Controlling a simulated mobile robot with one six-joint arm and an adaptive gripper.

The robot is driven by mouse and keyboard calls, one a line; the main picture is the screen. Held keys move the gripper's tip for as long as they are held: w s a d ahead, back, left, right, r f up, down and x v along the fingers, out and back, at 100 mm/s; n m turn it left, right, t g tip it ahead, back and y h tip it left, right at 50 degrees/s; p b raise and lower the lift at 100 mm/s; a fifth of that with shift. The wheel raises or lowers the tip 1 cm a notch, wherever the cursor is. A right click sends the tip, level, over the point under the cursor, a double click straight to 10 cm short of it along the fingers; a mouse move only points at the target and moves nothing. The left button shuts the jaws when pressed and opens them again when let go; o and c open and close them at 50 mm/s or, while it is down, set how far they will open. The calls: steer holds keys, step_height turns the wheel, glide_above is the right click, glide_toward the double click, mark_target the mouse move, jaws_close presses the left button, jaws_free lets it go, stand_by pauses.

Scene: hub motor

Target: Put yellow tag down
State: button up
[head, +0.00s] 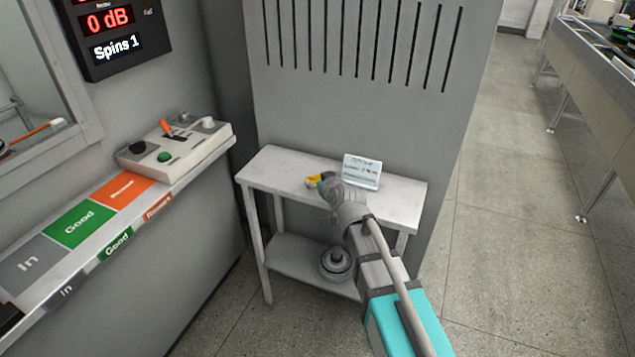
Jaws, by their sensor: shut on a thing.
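A small yellow tag (313,181) shows at the tip of my gripper (321,183), over the top of the small white side table (270,164). My gripper is shut on it. The wrist and gripper body hide part of the tag and the fingers. I cannot tell whether the tag touches the table top or hangs just above it.
A white card with writing (362,171) stands on the table right of my gripper. A round grey hub motor (336,262) sits on the lower shelf. A control box (176,145) and a shelf marked In, Good and Rework (82,226) are at left. The table's left end is clear.

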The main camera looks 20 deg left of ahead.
steer(key=shift+f, duration=0.2)
steer(key=o, duration=0.6)
steer(key=shift+r, duration=0.2)
steer(key=shift+s+d+r, duration=0.1)
steer(key=shift+s+r, duration=0.05)
steer(key=shift+s, duration=0.05)
steer(key=p+v, duration=0.4)
steer(key=v, duration=0.7)
steer(key=shift+s+d+p, duration=0.2)
steer(key=shift+d+p, duration=0.05)
steer(key=shift+p, duration=0.05)
